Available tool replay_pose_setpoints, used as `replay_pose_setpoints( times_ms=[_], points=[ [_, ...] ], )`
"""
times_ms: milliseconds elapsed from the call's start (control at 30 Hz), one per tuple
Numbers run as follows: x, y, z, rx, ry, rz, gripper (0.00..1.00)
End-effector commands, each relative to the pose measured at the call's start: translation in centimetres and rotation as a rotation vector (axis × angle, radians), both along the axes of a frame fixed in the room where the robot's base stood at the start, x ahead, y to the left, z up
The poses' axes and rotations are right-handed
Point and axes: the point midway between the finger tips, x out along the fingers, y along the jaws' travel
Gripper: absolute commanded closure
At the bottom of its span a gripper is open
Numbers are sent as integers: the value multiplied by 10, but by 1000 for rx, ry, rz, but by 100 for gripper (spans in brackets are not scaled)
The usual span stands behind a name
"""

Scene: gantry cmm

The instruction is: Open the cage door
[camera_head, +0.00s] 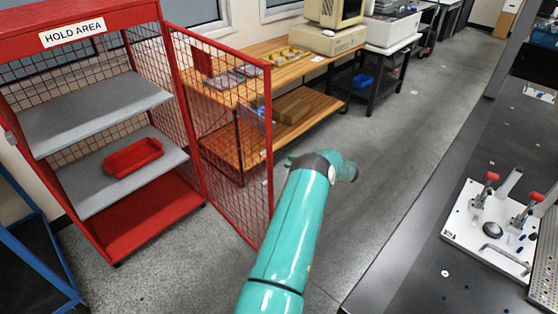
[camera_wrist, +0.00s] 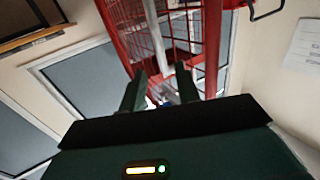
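The red cage (camera_head: 62,20) labelled HOLD AREA stands at the left in the head view. Its red mesh door (camera_head: 225,140) stands swung open from the cage's right side, leaving the front uncovered. My teal arm reaches up beside the door's free edge, and its hand is hidden from the head view. In the wrist view my gripper (camera_wrist: 161,92) has its two dark fingers apart. Red mesh and bars of the cage (camera_wrist: 210,50) show beyond them. I cannot tell whether a finger touches the door; nothing is clearly held.
A red bin (camera_head: 133,157) lies on the cage's lower grey shelf. A wooden bench (camera_head: 270,62) stands behind the door. A dark table (camera_head: 405,250) with a white fixture plate (camera_head: 462,228) is at the right. The grey floor between bench and table is clear.

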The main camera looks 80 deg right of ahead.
Motion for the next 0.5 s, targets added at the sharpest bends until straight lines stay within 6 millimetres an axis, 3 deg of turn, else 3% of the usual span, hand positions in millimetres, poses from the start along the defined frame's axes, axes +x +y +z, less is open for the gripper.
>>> replay_pose_setpoints(
  times_ms=[100,200,500],
  points=[
    [-24,0,0,0,1,-2,68],
    [-35,1,0,0,0,0,68],
    [-43,1,0,0,0,1,68]
  ],
)
